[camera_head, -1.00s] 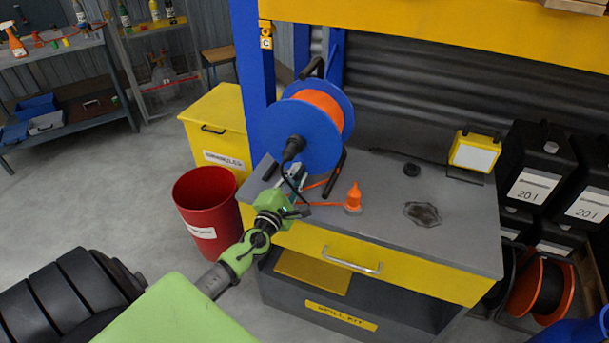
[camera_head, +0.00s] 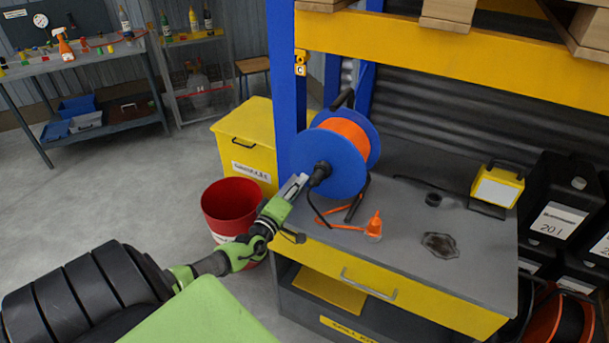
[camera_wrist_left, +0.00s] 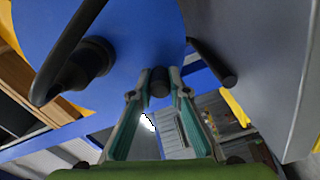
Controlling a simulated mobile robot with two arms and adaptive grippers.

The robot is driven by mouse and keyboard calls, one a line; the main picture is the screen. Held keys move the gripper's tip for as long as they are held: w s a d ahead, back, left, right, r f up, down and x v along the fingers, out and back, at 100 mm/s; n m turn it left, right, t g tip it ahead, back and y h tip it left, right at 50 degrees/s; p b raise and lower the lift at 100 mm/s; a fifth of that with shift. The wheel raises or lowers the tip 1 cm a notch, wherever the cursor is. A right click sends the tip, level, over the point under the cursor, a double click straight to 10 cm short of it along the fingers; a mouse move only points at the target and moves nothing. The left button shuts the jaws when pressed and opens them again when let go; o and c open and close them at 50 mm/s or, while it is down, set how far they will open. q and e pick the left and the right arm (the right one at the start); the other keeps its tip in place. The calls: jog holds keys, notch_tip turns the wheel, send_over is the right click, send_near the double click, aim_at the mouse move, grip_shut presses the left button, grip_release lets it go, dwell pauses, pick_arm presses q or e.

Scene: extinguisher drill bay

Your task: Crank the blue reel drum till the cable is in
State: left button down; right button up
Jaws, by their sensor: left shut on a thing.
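The reel drum (camera_head: 334,153) has blue round flanges with orange cable (camera_head: 347,134) wound between them, on a dark stand at the bench's left end. My left gripper (camera_head: 298,186) is at the lower left of the drum's near face. In the left wrist view, my left gripper (camera_wrist_left: 158,88) is shut on a short dark crank knob (camera_wrist_left: 160,80) on the blue face (camera_wrist_left: 140,30). Orange cable (camera_head: 345,227) lies on the bench below the drum. My right gripper is out of view.
A red bin (camera_head: 231,207) stands left of the bench. A blue post (camera_head: 281,80) rises close behind the drum.

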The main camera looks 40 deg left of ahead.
pick_arm(q)
jog(key=shift+s+a+r+m+p, duration=0.1)
jog(key=shift+a+r+m+p, duration=0.5)
jog(key=shift+m, duration=0.5)
jog(key=c, duration=1.9)
grip_release()
jog(key=v, duration=1.2)
jog(key=shift+d, duration=0.1)
